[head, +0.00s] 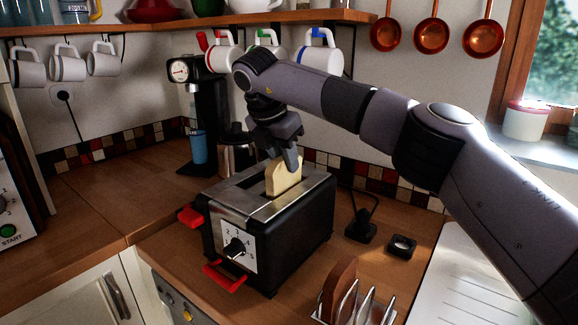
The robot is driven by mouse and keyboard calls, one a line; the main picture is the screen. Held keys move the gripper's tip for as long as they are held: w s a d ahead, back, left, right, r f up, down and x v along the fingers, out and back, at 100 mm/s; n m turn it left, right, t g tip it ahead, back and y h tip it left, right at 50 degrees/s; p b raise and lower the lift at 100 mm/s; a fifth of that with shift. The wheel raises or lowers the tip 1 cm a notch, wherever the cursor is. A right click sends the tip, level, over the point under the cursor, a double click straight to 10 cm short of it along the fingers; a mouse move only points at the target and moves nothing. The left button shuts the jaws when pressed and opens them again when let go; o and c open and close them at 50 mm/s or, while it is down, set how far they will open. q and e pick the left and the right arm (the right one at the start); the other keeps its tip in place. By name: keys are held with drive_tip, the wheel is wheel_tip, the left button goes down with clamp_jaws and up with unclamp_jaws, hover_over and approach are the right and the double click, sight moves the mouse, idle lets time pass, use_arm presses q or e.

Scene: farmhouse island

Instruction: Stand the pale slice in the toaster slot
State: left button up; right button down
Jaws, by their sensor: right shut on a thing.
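The toaster (299,231), black with a metal top, a dial and red levers, stands on the wooden counter. The pale slice (283,178) is upright at the toaster's right-hand slot, and its lower edge meets the slot opening. I cannot tell how deep it sits. My right gripper (291,161) reaches over from the right and is shut on the top of the slice. The other slot, to the left, looks empty. My left gripper is not in view.
A toast rack (352,308) with a brown slice (338,285) stands in front at right. A black coffee machine (205,110) is behind the toaster. Mugs (320,55) hang under the shelf near my arm. A small dark square item (402,246) lies right of the toaster.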

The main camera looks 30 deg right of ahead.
drive_tip(key=shift+d+f, duration=0.15)
drive_tip(key=shift+f, duration=0.8)
drive_tip(key=c, duration=0.9)
unclamp_jaws()
drive_tip(key=v, duration=1.2)
drive_tip(key=shift+r, duration=0.1)
